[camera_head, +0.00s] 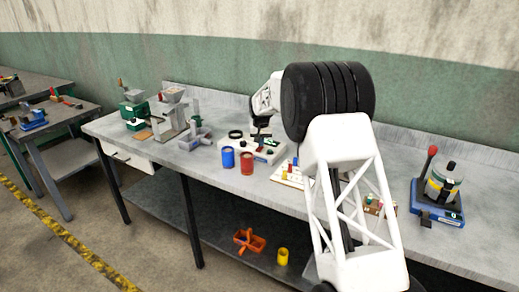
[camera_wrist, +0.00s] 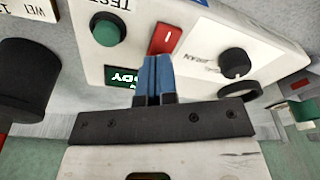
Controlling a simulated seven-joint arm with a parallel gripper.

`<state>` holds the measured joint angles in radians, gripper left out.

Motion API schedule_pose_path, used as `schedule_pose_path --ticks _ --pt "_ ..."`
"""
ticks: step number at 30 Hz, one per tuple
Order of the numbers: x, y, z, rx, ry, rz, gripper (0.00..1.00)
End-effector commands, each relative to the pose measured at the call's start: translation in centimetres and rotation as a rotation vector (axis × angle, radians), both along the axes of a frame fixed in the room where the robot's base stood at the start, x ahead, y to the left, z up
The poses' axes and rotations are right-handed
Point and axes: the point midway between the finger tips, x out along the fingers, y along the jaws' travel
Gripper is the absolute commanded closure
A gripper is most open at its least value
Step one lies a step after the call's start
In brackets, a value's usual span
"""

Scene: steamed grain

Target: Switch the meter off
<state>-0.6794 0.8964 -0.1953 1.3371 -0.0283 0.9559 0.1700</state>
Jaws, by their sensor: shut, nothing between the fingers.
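The meter is a pale box on the grey bench, seen in the head view (camera_head: 268,154) partly behind my arm, and close up in the wrist view (camera_wrist: 205,28). Its face carries a red switch (camera_wrist: 166,39) with a white bar mark, a green button (camera_wrist: 107,30), a black knob (camera_wrist: 233,61) and a lit green display (camera_wrist: 120,75) partly hidden by my fingers. My gripper (camera_wrist: 158,60) is shut and empty, its blue fingertips at the near edge of the red switch. I cannot tell whether they touch it.
A blue cup (camera_head: 228,157) and a red cup (camera_head: 247,163) stand in front of the meter. A dark cylinder (camera_wrist: 27,80) is close at the left in the wrist view. A blue-based device (camera_head: 437,202) stands at the right of the bench. Green machines (camera_head: 134,112) stand left.

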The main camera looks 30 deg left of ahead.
Motion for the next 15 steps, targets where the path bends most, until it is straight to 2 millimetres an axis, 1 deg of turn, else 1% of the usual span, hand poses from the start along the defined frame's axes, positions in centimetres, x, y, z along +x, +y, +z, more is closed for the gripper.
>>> schedule_pose_path --ticks 15 --pt "0.01 0.00 -0.52 0.001 -0.001 0.000 1.00"
